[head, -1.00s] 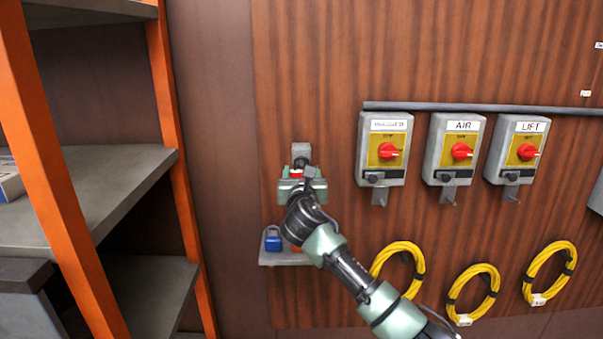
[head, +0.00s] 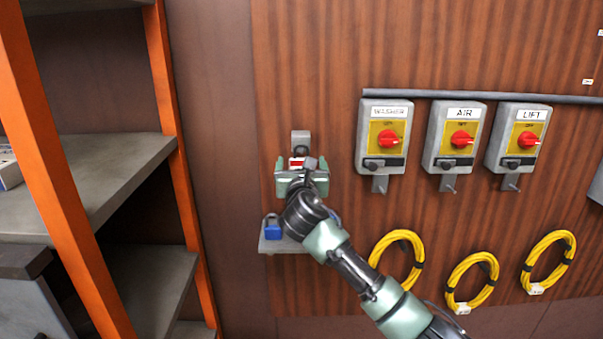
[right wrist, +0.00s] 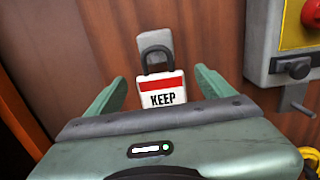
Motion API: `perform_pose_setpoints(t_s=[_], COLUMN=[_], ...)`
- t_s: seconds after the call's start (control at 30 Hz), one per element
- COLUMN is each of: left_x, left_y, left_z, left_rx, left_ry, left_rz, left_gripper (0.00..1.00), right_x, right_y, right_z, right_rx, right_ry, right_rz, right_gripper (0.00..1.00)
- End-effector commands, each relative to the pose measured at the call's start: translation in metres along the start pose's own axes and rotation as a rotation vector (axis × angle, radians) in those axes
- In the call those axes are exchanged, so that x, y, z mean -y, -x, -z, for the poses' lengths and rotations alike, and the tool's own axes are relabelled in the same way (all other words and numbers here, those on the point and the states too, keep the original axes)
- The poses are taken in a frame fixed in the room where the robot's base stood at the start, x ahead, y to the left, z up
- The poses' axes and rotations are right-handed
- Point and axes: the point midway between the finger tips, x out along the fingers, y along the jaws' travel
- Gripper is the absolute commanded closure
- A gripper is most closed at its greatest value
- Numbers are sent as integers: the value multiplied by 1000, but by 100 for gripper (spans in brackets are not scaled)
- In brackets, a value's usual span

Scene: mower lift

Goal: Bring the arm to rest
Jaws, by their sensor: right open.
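My right gripper (head: 300,170) is raised in front of the wood panel, left of the switch boxes. In the right wrist view its two green fingers (right wrist: 162,92) stand apart, one on each side of a white tag with a red band reading KEEP (right wrist: 161,97). The tag hangs with a dark shackle (right wrist: 156,56) on a grey wall bracket (head: 300,141). I see gaps between the fingers and the tag. My left gripper is out of view.
Switch boxes labelled WASHER (head: 386,150), AIR (head: 456,150) and LIFT (head: 520,150) are right of my arm. Yellow cable coils (head: 472,283) hang below. A blue padlock (head: 272,227) stands on a small ledge (head: 282,246). An orange-framed shelf (head: 180,170) stands left.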

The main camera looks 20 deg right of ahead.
Motion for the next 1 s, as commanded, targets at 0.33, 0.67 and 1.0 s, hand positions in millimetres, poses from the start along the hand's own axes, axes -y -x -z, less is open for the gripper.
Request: perform_pose_setpoints(t_s=[0.33,0.67,1.0], left_x=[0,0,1], left_y=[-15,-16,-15], left_z=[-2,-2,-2], left_rx=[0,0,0], left_ry=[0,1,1], left_rz=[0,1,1], left_gripper=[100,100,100], right_x=[0,5,52], right_y=[47,107,282], right_z=[2,125,308], right_rx=[0,-271,-684], right_ry=[-1,-514,-1550], right_rz=[-1,33,577], right_gripper=[17,17,17])
